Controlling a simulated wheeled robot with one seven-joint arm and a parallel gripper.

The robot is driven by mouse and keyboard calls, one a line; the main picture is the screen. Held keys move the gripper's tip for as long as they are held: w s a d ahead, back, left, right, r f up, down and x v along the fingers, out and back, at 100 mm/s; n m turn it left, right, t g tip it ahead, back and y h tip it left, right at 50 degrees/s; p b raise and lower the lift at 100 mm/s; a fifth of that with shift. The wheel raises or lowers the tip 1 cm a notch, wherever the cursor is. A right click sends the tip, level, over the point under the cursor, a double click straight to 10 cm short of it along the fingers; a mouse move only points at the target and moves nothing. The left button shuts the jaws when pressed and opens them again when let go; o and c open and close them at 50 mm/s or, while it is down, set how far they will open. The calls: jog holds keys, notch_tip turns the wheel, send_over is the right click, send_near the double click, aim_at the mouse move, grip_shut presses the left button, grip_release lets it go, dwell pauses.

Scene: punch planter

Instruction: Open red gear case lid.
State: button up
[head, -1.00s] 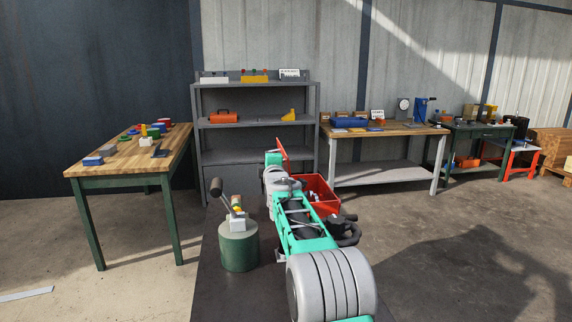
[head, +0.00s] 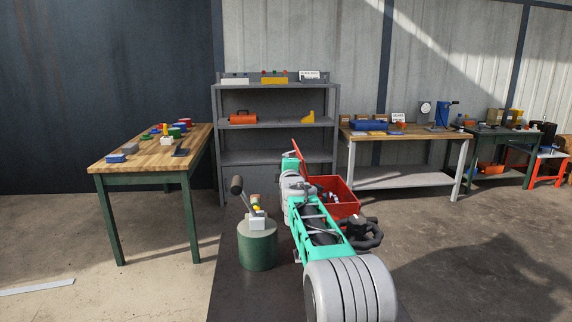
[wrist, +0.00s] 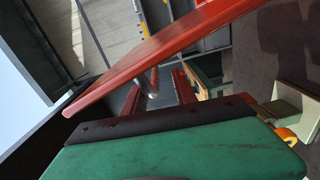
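The red gear case (head: 347,203) is an open red box beyond my arm, with dark and pale items inside. Its red lid (head: 298,153) stands raised and steeply tilted at the box's left side. In the wrist view the lid (wrist: 165,52) crosses from lower left to upper right as a slanted red panel, close to the camera. My gripper (head: 290,162) is at the far end of my arm, beside the lid. Its fingers are not clear there. In the wrist view a green block with a dark strip fills the foreground; I cannot tell whether it touches the lid.
A green drum (head: 258,248) with a lever press (head: 252,207) stands left of my arm. A wooden table (head: 135,150) with small coloured parts is at left. A grey shelf (head: 272,157) and a workbench (head: 410,133) stand behind. Floor at right is clear.

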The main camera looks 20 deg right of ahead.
jog(key=shift+r, duration=0.2)
jog(key=v, duration=0.7)
jog(key=shift+s+f, duration=0.2)
jog(key=shift+s, duration=0.15)
